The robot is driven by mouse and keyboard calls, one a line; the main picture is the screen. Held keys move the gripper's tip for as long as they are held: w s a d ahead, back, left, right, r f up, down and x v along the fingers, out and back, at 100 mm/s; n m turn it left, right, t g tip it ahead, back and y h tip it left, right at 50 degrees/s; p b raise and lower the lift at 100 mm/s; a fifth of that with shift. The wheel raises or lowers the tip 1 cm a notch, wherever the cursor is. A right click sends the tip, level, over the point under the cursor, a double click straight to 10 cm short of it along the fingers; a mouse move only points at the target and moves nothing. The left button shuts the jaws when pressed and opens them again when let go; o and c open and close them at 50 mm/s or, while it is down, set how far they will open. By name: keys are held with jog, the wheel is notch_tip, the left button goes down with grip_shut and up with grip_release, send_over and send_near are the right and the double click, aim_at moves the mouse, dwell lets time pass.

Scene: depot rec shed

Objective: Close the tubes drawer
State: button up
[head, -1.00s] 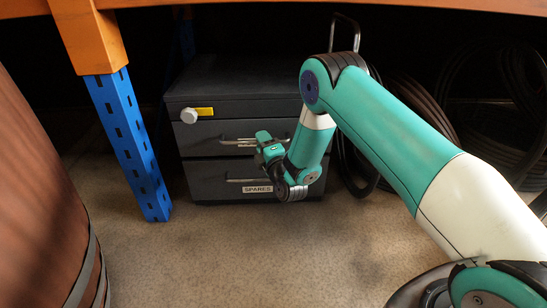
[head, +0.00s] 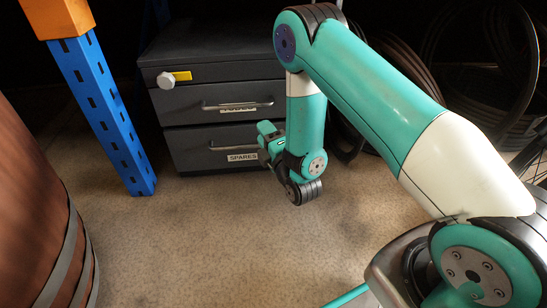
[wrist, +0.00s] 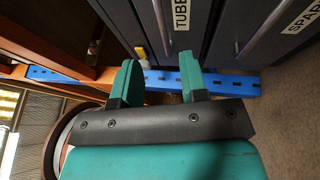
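A dark grey drawer cabinet (head: 205,69) stands on the floor under an orange-edged shelf. Its middle drawer, the tubes drawer (head: 180,112), has a bar handle (head: 237,106) across a white label; the label reads "TUBB…" in the wrist view (wrist: 181,12). I cannot tell how far this drawer stands out. Below it is the spares drawer (head: 190,152), with its own handle and label. My gripper (head: 266,139) is in front of the cabinet's right side, near the spares label. In the wrist view its two teal fingers (wrist: 160,75) are apart, with nothing between them.
A white knob with a yellow tag (head: 175,77) is on the cabinet's top section. A blue post (head: 103,115) stands left of the cabinet, and a brown barrel (head: 35,200) is at the near left. Coiled dark hoses (head: 490,85) lie at the right. The floor in front is clear.

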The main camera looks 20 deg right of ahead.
jog(key=shift+b+v, duration=2.15)
jog(key=shift+b, duration=1.1)
